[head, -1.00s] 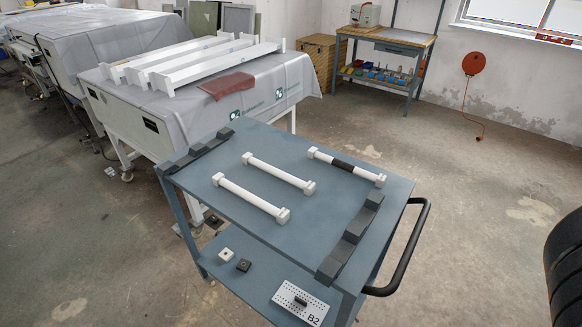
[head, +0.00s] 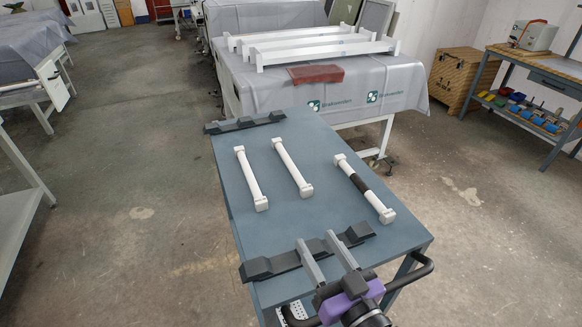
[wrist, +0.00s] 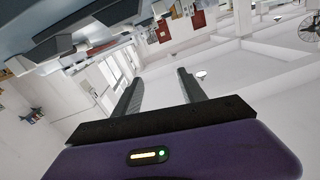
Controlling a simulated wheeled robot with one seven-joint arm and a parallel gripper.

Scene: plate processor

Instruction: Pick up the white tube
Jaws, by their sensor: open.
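Two plain white tubes with blocky end caps lie on the blue-grey cart top in the head view: a left one (head: 250,178) and a middle one (head: 292,167). A third white tube with a black middle band (head: 363,187) lies to their right. My gripper (head: 314,238) is at the near end of the cart, over the near dark notched rack, with open, empty fingers, apart from the tubes. In the wrist view my gripper (wrist: 160,73) has its two fingers spread with nothing between them; no tube can be made out there.
Dark notched racks lie at the far (head: 245,122) and near (head: 285,262) ends of the cart top (head: 235,215). A black handle (head: 412,275) sticks out at the near right. Behind stands a covered table (head: 300,95) with white beams. Open floor lies left.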

